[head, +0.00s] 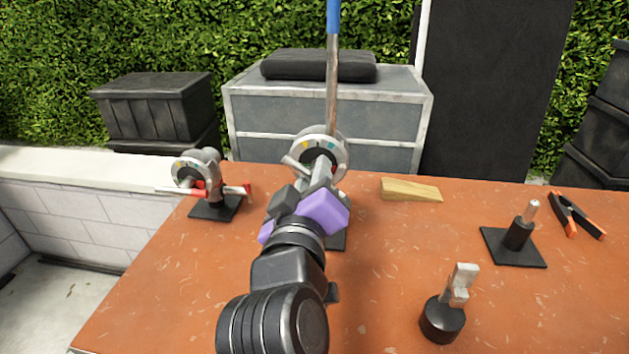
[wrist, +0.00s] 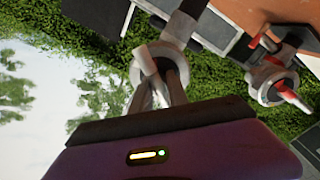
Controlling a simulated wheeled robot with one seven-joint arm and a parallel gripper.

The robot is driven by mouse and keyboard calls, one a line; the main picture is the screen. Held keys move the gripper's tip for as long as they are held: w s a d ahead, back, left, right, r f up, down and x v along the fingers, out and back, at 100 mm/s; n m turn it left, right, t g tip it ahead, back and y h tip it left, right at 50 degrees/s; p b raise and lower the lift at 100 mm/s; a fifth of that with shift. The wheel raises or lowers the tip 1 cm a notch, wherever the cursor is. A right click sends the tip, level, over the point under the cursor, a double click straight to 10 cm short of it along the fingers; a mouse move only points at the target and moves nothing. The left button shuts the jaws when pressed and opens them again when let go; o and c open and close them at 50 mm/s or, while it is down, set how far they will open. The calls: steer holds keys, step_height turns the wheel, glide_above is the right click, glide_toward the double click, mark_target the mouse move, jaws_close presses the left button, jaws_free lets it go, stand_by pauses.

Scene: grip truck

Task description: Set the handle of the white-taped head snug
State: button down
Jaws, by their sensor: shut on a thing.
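The white-taped head (head: 337,148) is a grey disc with coloured marks, at the table's back middle, with a rod (head: 332,85) rising from it. A pale handle (head: 296,166) juts to its left. My gripper (head: 320,178) is at the front of this head. In the wrist view its fingers (wrist: 165,95) are shut on the pale handle (wrist: 148,61), against the disc. The fingers hide part of the handle, so I cannot tell how tight it sits. My arm hides most of the base below.
A second head (head: 190,170) with red-taped handles stands close on the left. A wooden wedge (head: 410,190), a pin on a black plate (head: 513,250), orange-tipped clamps (head: 577,215) and a black-based fitting (head: 443,320) lie to the right. The table's front right is mostly free.

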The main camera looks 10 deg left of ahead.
steer(key=m+b, duration=0.3)
steer(key=m, duration=0.2)
steer(key=shift+f+m, duration=0.15)
steer(key=shift+m, duration=0.15)
steer(key=m+b, duration=0.3)
steer(key=m, duration=0.2)
steer(key=shift+m, duration=0.4)
steer(key=c, duration=1.3)
jaws_free()
steer(key=s, duration=0.8)
steer(key=shift+a, duration=0.15)
